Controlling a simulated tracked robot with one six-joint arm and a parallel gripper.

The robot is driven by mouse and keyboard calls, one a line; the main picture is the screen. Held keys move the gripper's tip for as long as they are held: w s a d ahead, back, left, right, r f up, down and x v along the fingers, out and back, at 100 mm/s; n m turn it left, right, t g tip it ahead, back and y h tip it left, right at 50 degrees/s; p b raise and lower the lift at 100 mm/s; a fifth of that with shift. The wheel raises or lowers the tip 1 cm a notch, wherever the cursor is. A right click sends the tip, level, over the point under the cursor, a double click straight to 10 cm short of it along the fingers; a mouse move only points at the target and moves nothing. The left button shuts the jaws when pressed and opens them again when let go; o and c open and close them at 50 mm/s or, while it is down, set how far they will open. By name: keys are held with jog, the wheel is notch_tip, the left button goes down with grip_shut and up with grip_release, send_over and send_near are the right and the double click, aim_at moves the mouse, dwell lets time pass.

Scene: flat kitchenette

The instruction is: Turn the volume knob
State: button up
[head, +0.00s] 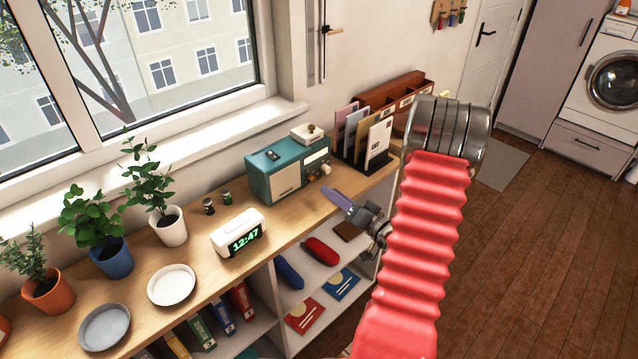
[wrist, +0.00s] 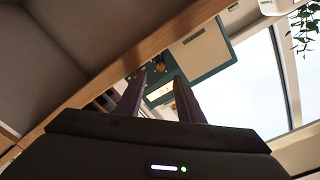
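The teal radio (head: 272,180) stands on the wooden shelf top below the window. My gripper (head: 329,191) is in front of and below that end, apart from the radio. In the wrist view the radio (wrist: 207,60) is tilted beyond my gripper (wrist: 161,77), whose two dark fingers are spread with nothing held. A small brownish knob (wrist: 158,66) and the lit dial (wrist: 158,92) show between the fingers.
A letter rack (head: 378,140) with envelopes stands right of the radio. A white clock (head: 238,233), two small jars, dishes and potted plants stand to the left. Open shelves (head: 305,268) lie below the top's front edge. The floor at right is clear.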

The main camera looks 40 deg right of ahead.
aim_at(314, 180)
jog(key=w, duration=0.7)
jog(key=shift+w, duration=0.1)
jog(key=shift+c, duration=0.4)
grip_shut()
